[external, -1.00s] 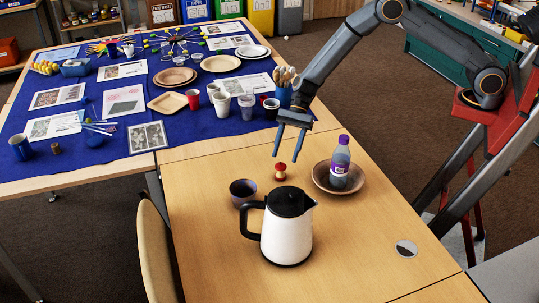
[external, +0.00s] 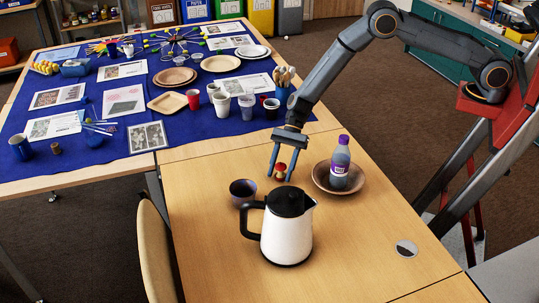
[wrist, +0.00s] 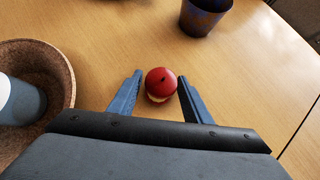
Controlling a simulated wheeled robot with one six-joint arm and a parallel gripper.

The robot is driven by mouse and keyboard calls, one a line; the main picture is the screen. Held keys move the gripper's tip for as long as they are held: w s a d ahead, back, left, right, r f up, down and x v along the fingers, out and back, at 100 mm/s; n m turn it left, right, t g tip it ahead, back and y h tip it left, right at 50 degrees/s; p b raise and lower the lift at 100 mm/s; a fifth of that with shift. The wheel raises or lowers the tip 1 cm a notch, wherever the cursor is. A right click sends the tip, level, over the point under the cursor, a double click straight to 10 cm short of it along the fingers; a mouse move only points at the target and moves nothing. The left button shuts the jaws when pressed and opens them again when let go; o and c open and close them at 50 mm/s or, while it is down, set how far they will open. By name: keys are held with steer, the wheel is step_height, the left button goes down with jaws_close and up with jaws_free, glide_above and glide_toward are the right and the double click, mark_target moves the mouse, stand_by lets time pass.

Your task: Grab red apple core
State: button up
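The red apple core (external: 281,172) stands on the wooden table, with a red top and a pale middle. In the wrist view the apple core (wrist: 160,84) sits between the tips of my two fingers, with a gap on each side. My gripper (external: 281,170) points down around it in the external view, with one finger to each side. My gripper (wrist: 161,95) is open and holds nothing. The lower part of the core is mostly hidden under its red top in the wrist view.
A brown bowl (external: 320,181) holding a bottle with a purple cap (external: 341,158) stands close on the right. A dark cup (external: 243,193) is to the left. A white kettle (external: 287,235) with a black lid stands in front.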

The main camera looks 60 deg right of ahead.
steer(key=c, duration=0.7)
steer(key=shift+c, duration=0.2)
steer(key=shift+r, duration=0.15)
